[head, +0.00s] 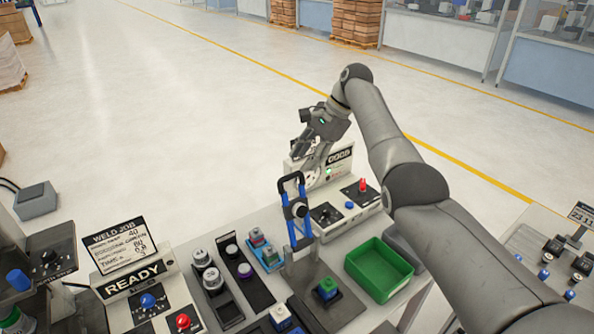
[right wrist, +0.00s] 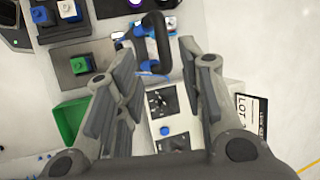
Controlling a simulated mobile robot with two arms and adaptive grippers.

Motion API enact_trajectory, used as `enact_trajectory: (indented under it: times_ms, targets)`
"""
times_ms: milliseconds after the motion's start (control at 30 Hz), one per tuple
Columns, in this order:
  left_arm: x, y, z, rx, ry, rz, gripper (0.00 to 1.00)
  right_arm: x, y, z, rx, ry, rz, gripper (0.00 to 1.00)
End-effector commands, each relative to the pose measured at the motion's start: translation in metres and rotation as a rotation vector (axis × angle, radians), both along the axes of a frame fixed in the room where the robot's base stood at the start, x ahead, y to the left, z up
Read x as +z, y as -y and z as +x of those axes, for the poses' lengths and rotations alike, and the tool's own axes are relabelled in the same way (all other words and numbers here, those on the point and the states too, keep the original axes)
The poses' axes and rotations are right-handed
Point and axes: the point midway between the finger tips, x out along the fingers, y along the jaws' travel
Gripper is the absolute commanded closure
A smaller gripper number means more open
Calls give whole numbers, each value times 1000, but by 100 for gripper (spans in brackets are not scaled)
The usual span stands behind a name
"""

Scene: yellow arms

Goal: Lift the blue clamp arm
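The blue clamp arm (head: 290,222) stands upright on a dark plate on the bench in the head view, with a black handle (head: 291,180) across its top. The black handle (right wrist: 162,47) also shows in the right wrist view, near and between the fingertips, with blue parts around it. My right gripper (head: 309,150) is above and behind the clamp in the head view. In the right wrist view its fingers (right wrist: 160,60) are spread wide with nothing held. I cannot tell whether they touch the handle. My left gripper is not in view.
A green bin (head: 380,270) stands right of the clamp. Control boxes with buttons, including a READY box (head: 134,281), flank it. Trays with small parts (head: 243,270) lie to its left. A GOOD panel (head: 339,158) stands behind, close to my right gripper.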

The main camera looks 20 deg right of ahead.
Motion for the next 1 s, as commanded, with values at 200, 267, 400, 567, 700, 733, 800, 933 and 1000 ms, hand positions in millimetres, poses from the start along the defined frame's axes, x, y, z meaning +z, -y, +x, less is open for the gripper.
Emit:
enact_trajectory:
  times_ms: [200,267,400,567,700,733,800,933,1000]
  targets:
    - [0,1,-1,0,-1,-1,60,28,14,-4,1,0,-1,64]
    - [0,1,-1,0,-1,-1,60,31,15,-5,1,0,-1,64]
    - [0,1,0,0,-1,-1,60,33,17,-6,1,-3,0,64]
    - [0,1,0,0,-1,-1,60,34,17,-6,1,-3,0,64]
    - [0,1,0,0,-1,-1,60,33,17,-6,2,-2,-1,64]
    - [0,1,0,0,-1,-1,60,33,17,-6,2,-2,-1,64]
    - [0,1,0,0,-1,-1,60,33,17,-6,2,-1,-1,64]
    - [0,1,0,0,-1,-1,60,33,17,-6,2,-1,-1,64]
    - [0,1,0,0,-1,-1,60,33,17,-6,2,-1,-1,64]
